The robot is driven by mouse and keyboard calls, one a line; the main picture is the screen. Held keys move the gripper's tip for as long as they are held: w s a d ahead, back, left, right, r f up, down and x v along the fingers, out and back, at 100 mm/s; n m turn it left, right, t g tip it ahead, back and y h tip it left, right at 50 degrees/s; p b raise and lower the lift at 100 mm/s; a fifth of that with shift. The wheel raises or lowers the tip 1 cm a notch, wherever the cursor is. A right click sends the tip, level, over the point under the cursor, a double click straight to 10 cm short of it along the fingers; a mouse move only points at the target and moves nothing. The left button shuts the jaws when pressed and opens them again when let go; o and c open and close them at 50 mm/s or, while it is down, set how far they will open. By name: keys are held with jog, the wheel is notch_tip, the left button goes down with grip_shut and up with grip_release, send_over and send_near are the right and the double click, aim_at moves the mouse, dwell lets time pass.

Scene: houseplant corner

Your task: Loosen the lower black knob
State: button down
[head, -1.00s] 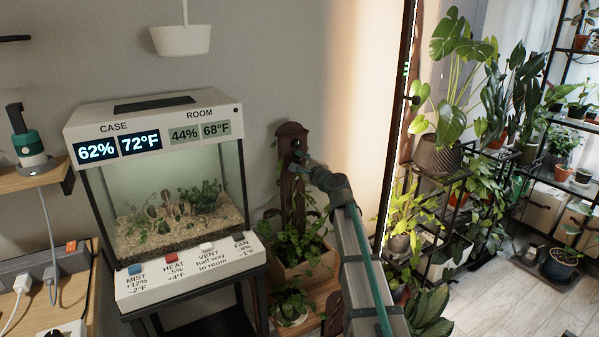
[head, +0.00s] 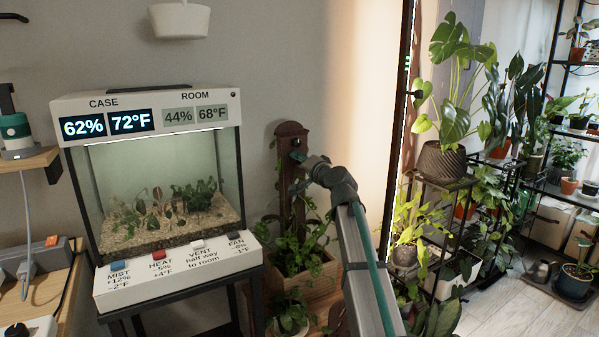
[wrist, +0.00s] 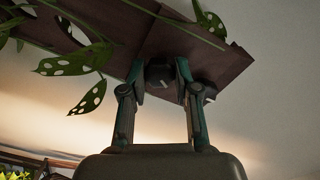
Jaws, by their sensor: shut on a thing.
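A dark brown wooden post (head: 290,133) stands upright behind a planter, with a climbing plant on it. The upper black knob (head: 296,142) shows near its top, and in the wrist view (wrist: 208,92) it sits just outside my right finger. My gripper (head: 303,170) is at the post below that knob. In the wrist view its two fingers (wrist: 162,80) are shut on the lower black knob (wrist: 159,77), one on each side. The knob's face has a pale mark. In the head view my gripper hides the lower knob.
Spotted leaves (wrist: 82,62) hang close to my left finger. The wooden planter (head: 310,281) is below. A glass case (head: 165,195) with switches along its front stands to the left. Shelves of potted plants (head: 440,165) stand to the right.

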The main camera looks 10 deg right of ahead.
jog(key=shift+n+b, duration=2.45)
jog(key=shift+n, duration=0.45)
jog(key=c, duration=0.9)
grip_release()
jog(key=shift+o, duration=0.2)
jog(key=v, duration=1.2)
jog(key=shift+a, duration=0.1)
